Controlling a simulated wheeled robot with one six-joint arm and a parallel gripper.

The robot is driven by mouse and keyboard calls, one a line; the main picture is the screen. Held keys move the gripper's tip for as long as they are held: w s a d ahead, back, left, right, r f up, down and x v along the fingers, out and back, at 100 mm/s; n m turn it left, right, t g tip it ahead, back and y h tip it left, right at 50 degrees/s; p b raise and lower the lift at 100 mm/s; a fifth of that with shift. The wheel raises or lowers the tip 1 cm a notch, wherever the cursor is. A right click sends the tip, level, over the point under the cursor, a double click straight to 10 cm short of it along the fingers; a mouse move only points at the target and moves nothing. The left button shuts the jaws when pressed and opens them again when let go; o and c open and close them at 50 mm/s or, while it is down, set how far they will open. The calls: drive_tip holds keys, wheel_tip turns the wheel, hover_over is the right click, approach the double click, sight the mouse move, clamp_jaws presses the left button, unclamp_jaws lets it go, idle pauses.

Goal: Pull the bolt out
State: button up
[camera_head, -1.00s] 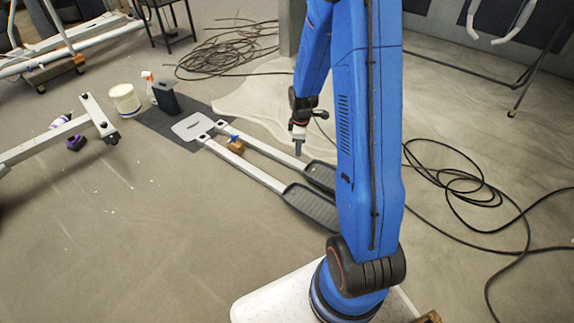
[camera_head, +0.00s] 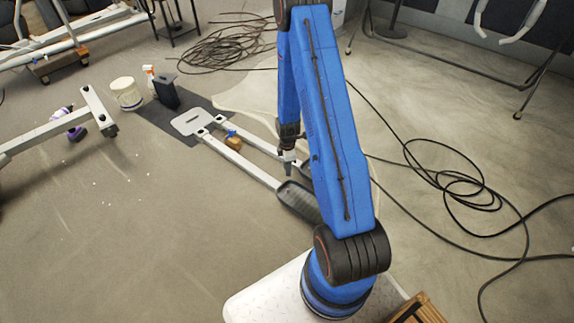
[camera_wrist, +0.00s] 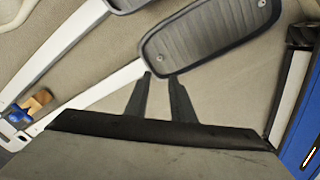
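My gripper (camera_head: 287,170) hangs over the pedal end of the white elliptical part in the head view. In the wrist view its two fingers (camera_wrist: 160,77) are apart with an empty gap, near the edge of a dark ribbed pedal (camera_wrist: 208,40). The white bars (camera_head: 240,160) lie on the floor and run from a light plate (camera_head: 190,122) to the pedals. An orange-brown block (camera_head: 234,142) sits by the bars, and a small blue piece is beside it (camera_wrist: 17,113) in the wrist view. I cannot make out which piece is the bolt.
A white bucket (camera_head: 127,93), a spray bottle (camera_head: 149,78) and a black container (camera_head: 166,90) stand by the dark mat. A grey frame (camera_head: 60,128) is at left. Black cables (camera_head: 455,180) lie on the right. A wooden crate (camera_head: 420,310) is at lower right. The left foreground floor is clear.

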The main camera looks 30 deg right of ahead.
sight(288, 189)
wheel_tip(288, 189, down, 15)
drive_tip(key=shift+r, duration=0.15)
idle(0.5)
drive_tip(key=shift+c, duration=0.6)
clamp_jaws()
